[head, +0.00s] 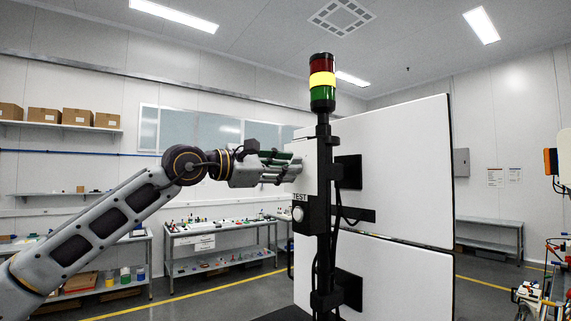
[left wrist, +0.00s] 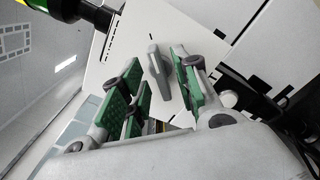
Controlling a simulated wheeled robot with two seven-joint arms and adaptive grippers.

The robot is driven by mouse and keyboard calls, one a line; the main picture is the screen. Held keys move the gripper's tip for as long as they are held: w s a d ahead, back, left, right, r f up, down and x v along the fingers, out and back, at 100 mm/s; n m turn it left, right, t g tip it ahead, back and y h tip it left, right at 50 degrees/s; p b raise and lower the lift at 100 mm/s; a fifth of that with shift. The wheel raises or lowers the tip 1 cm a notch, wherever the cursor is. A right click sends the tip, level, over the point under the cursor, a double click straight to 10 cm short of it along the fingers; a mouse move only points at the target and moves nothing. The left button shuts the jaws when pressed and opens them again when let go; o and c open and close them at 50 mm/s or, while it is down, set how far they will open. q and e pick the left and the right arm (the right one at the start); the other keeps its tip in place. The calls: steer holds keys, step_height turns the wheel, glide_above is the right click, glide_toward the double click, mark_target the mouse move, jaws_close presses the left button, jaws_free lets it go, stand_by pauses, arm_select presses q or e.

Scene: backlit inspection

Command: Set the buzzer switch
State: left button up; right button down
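The buzzer switch is a grey lever (left wrist: 157,66) on a white plate (left wrist: 130,25) with small dark lettering, in the left wrist view. The lettering is too small there to read surely. My left gripper (left wrist: 160,88) is open, with green-padded fingers on either side of the lever. A gap shows between lever and pads. In the head view my left gripper (head: 284,167) reaches the plate on the pole from the left. The lever is not discernible there. My right gripper is not in view.
A signal tower (head: 322,82) with red, lit yellow and green sections tops the dark pole (head: 324,180). Below the gripper is a TEST box (head: 305,215) with a white round button. Large white panels (head: 395,170) stand behind the pole. Workbenches (head: 215,235) line the back wall.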

arm_select(q)
steer(key=shift+w+d, duration=0.15)
steer(key=shift+d, duration=0.05)
steer(key=c, duration=0.7)
